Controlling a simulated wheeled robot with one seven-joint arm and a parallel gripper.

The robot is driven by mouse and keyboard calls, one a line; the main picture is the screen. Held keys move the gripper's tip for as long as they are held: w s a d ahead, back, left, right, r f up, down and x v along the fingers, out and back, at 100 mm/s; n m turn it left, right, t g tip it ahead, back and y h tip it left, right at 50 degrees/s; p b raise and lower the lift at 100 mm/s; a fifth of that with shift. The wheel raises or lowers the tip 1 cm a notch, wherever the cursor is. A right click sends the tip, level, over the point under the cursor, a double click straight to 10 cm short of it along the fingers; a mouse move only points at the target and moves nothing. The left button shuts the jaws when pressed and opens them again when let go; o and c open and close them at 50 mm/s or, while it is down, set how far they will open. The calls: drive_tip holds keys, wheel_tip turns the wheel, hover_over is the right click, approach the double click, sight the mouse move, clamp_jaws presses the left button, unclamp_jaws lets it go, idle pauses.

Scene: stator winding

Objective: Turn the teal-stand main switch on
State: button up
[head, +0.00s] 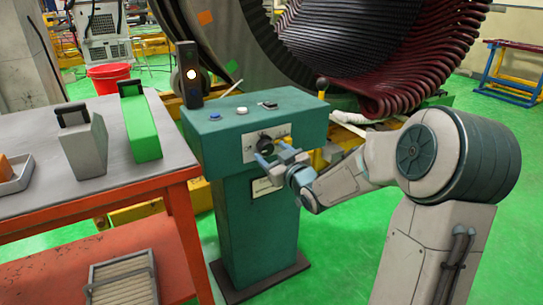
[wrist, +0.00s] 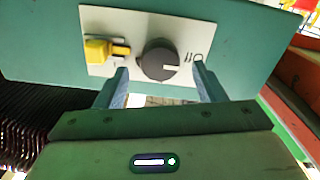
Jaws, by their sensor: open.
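The teal stand (head: 258,215) stands in the middle of the head view, with a pale switch plate (head: 281,131) on its front. The main switch, a round black knob (head: 265,140), sits on this plate. In the wrist view the knob (wrist: 160,60) has a white mark at its right, toward printing that looks like an inverted "Off". My gripper (head: 270,157) is open in front of the plate. In the wrist view its fingertips (wrist: 160,70) lie on either side of the knob, with gaps visible. Contact cannot be told.
A yellow piece (wrist: 105,49) sits beside the knob on the plate. The stand's top holds a blue button (head: 215,116), a white button (head: 242,110) and a black signal post (head: 190,75) with a lit lamp. An orange-legged table (head: 110,190) is at left; the large wound stator is behind.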

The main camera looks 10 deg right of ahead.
drive_tip(key=shift+x, duration=0.75)
drive_tip(key=c, duration=1)
drive_tip(key=shift+o, duration=0.2)
